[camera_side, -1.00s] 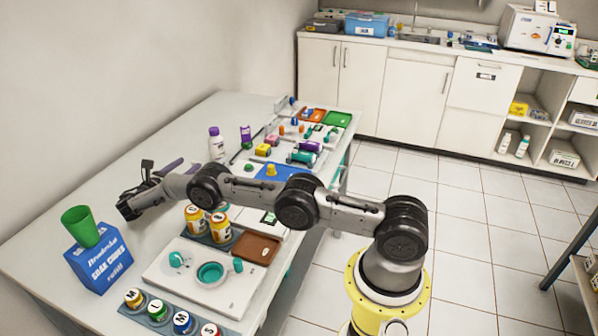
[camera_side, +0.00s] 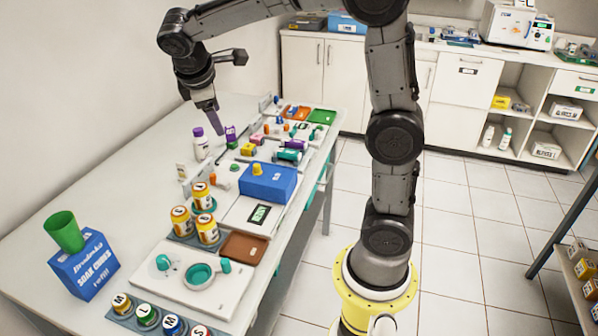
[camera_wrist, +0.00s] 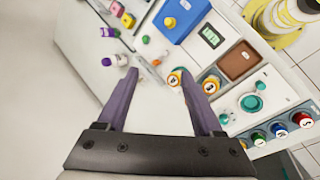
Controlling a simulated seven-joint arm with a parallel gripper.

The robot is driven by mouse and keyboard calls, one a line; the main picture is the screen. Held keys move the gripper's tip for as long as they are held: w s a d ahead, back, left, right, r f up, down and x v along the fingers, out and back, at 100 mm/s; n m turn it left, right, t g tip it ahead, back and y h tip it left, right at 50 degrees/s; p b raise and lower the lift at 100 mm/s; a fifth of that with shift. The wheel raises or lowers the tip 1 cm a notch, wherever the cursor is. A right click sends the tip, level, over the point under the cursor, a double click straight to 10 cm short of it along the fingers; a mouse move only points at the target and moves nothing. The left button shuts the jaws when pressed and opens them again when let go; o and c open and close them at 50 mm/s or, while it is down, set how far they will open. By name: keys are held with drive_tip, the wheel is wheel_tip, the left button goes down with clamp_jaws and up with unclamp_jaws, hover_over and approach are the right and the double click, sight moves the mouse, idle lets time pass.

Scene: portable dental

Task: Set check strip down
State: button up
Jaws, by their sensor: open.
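My gripper (camera_side: 217,128) hangs over the back part of the table, near the white bottle with the purple cap (camera_side: 201,144), its purple fingers pointing down. No strip shows in my fingers.
A blue box with a yellow knob (camera_side: 268,182) stands right of several orange-labelled jars (camera_side: 207,229). A white tray (camera_side: 226,294), a brown tray (camera_side: 243,247) and a soak cubes box with a green cup (camera_side: 84,266) are nearer.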

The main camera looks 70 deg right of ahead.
drive_tip(key=s+a+f+m+t+y, duration=0.1)
drive_tip(key=s+a, duration=0.4)
drive_tip(key=s, duration=0.5)
drive_tip(key=s+a+f+m+t+y, duration=0.2)
drive_tip(key=s+a+m+t+y, duration=0.1)
drive_tip(key=s, duration=0.8)
drive_tip(key=a+m+y, duration=0.1)
drive_tip(key=m, duration=0.1)
drive_tip(key=shift+s+a+f+m+y, duration=0.3)
drive_tip(key=shift+a+m+y, duration=0.1)
